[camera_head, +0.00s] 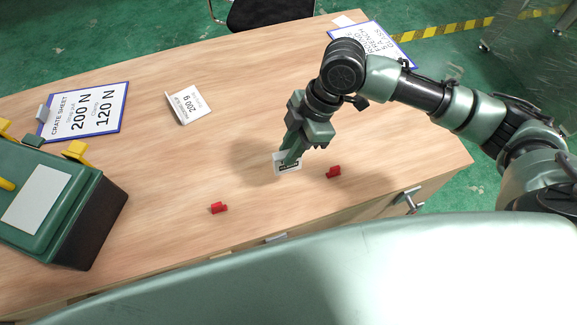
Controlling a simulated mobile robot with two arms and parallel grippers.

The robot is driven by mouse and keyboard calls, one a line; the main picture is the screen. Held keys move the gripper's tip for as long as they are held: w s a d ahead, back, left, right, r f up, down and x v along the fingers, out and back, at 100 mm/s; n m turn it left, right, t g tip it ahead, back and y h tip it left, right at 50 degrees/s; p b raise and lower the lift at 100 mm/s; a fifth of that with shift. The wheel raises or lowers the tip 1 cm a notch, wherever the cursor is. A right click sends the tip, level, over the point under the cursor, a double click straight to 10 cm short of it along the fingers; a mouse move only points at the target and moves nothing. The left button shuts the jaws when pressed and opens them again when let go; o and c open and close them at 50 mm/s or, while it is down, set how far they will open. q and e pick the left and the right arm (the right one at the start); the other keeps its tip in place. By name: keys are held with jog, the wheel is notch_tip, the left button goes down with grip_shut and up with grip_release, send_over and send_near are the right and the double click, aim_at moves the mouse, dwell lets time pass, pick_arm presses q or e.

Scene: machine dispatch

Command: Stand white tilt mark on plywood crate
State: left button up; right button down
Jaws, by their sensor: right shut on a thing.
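My right gripper (289,158) points down over the wooden surface, shut on a small white card with a dark printed patch, the white tilt mark (290,168). The fingers cover part of the card. I cannot tell whether its lower edge touches the wood. I cannot make out a plywood crate separate from the wooden table (230,150). My left gripper is not in view.
Small red pieces lie on the wood left (218,208) and right (333,172) of the gripper. A green case (75,215) with yellow latches stands at left. A crate sheet (90,110), a folded card (188,107) and another sheet (370,45) lie farther back.

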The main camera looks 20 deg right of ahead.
aim_at(290, 170)
notch_tip(290, 170, down, 9)
jog(key=shift+f, duration=0.15)
dwell(0.4)
jog(key=shift+f, duration=0.1)
jog(key=c, duration=1.3)
grip_release()
jog(key=v, duration=1.2)
